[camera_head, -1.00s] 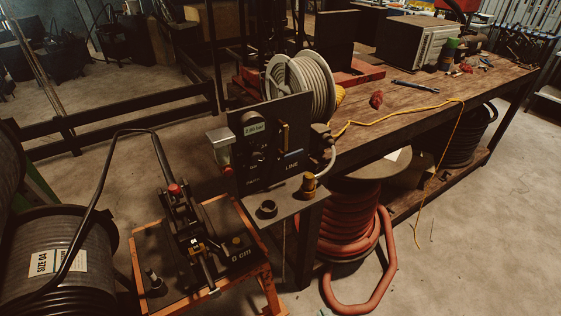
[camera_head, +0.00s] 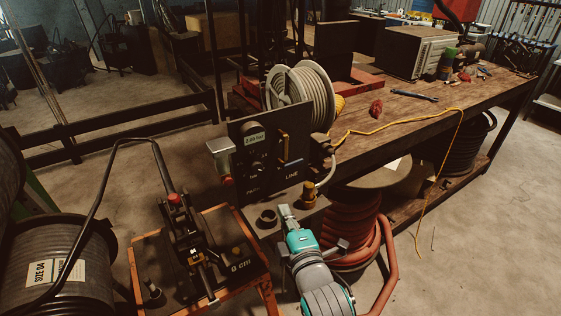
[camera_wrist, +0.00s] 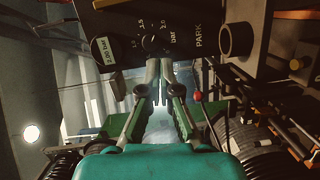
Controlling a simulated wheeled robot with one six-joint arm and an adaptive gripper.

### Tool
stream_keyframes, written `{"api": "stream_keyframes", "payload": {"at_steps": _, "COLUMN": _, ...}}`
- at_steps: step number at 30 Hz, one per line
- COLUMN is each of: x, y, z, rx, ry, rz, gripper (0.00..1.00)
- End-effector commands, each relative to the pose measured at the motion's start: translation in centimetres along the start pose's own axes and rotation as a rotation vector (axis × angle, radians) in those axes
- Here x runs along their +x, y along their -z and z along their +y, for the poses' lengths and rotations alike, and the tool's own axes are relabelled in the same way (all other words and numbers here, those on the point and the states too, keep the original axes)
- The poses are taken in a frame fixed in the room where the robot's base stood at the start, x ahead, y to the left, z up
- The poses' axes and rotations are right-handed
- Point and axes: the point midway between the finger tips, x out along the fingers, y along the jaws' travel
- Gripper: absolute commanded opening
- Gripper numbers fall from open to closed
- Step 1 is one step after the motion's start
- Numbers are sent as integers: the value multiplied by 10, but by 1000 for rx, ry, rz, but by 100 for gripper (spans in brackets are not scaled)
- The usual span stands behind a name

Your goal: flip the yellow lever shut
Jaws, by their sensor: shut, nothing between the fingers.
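The yellow lever (camera_head: 284,147) stands upright on the dark control panel (camera_head: 262,172), right of the display, in the head view. In the wrist view the closed fingertips (camera_wrist: 160,66) are near the lower edge of the panel (camera_wrist: 112,22), close to a dial (camera_wrist: 150,43) marked in bar and the word PARK. The display (camera_wrist: 104,53) reads 2.00 bar.
An orange-framed stand (camera_head: 148,250) with a red-topped tool (camera_head: 174,200) is left of my arm. A brass fitting (camera_head: 309,195) and a dark ring (camera_head: 267,217) sit on the panel's shelf. A red hose coil (camera_head: 352,225) stands to the right, under the wooden bench (camera_head: 400,125).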

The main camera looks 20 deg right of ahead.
Motion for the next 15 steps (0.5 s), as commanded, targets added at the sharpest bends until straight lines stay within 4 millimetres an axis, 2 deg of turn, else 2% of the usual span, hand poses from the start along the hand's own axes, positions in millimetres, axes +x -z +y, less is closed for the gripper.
{"api": "stream_keyframes", "payload": {"at_steps": 1, "x": 8, "y": 3, "z": 11, "rx": -26, "ry": -10, "rz": 1, "gripper": 0}}
{"api": "stream_keyframes", "payload": {"at_steps": 6, "x": 23, "y": 10, "z": 34, "rx": -99, "ry": -22, "rz": -2, "gripper": 0}}
{"api": "stream_keyframes", "payload": {"at_steps": 15, "x": 30, "y": 12, "z": 43, "rx": -133, "ry": -25, "rz": -4, "gripper": 0}}
